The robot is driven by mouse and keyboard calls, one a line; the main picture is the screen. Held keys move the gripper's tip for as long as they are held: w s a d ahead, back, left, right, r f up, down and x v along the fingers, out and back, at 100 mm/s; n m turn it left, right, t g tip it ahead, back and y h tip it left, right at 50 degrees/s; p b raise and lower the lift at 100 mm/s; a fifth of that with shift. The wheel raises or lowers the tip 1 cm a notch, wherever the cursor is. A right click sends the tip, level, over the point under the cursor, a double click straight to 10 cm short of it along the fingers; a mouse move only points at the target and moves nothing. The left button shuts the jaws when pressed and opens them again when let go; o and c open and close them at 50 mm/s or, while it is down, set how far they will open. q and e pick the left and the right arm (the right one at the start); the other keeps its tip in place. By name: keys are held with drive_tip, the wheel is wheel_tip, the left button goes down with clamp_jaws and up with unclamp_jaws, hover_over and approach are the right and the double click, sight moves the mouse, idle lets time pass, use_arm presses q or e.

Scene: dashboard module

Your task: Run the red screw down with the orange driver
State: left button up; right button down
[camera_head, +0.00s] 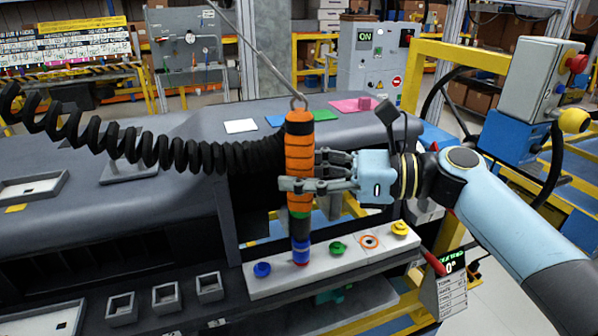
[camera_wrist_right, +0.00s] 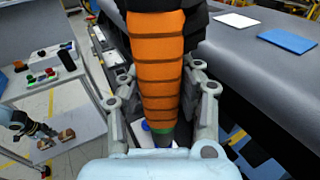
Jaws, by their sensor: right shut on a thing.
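The orange driver (camera_head: 299,145) hangs upright from a cable hook. My right gripper (camera_head: 318,186) is shut around its orange grip, with fingers on both sides. It also shows in the right wrist view, where the driver's grip (camera_wrist_right: 157,65) fills the space between the fingers (camera_wrist_right: 160,115). The driver's lower end, with a green band and a blue collar, points down at the pale block (camera_head: 320,268). A bit of red, the red screw (camera_head: 301,264), shows right under the blue collar; the driver hides most of it. Whether they touch is hard to tell. My left gripper is not in view.
On the block, a blue screw (camera_head: 262,269) stands left of the driver, and a green screw (camera_head: 338,248) and a yellow screw (camera_head: 399,229) stand to the right. A black coiled hose (camera_head: 120,145) crosses the dashboard (camera_head: 190,125).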

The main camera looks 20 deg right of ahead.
drive_tip(key=shift+f+p, duration=0.25)
drive_tip(key=shift+p, duration=0.4)
idle(1.3)
drive_tip(key=shift+f+p, duration=0.3)
drive_tip(key=shift+p, duration=0.3)
idle(1.5)
